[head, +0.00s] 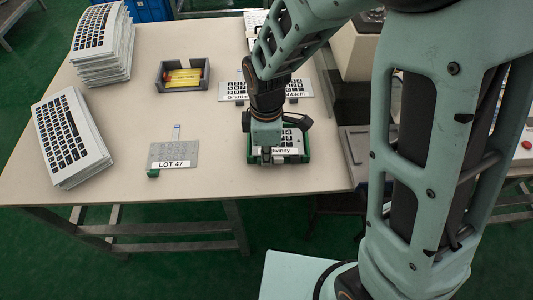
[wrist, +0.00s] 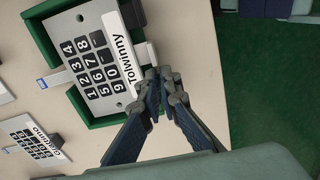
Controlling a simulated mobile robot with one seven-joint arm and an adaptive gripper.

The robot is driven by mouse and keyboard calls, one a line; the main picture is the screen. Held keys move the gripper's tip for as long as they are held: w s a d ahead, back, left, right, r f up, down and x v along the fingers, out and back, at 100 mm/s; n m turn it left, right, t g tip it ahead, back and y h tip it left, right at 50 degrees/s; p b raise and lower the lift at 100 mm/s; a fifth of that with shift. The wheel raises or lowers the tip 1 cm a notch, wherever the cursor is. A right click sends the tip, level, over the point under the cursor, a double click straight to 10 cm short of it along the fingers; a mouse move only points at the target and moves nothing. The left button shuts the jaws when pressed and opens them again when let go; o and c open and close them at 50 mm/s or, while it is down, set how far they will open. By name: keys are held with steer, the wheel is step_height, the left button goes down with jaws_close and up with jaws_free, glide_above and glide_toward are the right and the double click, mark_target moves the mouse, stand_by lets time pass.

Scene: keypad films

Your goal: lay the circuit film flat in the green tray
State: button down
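The green tray (head: 307,155) is near the table's front edge and also shows in the wrist view (wrist: 42,35). In it lies a grey film with dark number keys, labelled Tolwinny (wrist: 100,62). Its pale blue-ended tail (wrist: 52,78) reaches out over the tray's side. A plain grey film labelled LOT 47 (head: 174,154) lies on the table left of the tray, with a tail at its far side and a green block at its corner. My gripper (wrist: 162,74) has its fingertips together beside a white piece at the label end; I cannot tell whether anything thin is between them.
Two stacks of keypad sheets (head: 101,58) (head: 70,136) stand on the left. A grey bin (head: 182,74) with a yellow item is at the back. Other labelled keypads, one reading Grattino (head: 233,91), lie behind the tray. The table between the left stack and LOT 47 is clear.

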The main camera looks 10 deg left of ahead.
steer(key=shift+f+b, duration=0.3)
steer(key=shift+f, duration=0.15)
stand_by(0.6)
steer(key=c, duration=2.1)
jaws_free()
step_height(320, 180, up, 12)
steer(key=shift+r, duration=0.1)
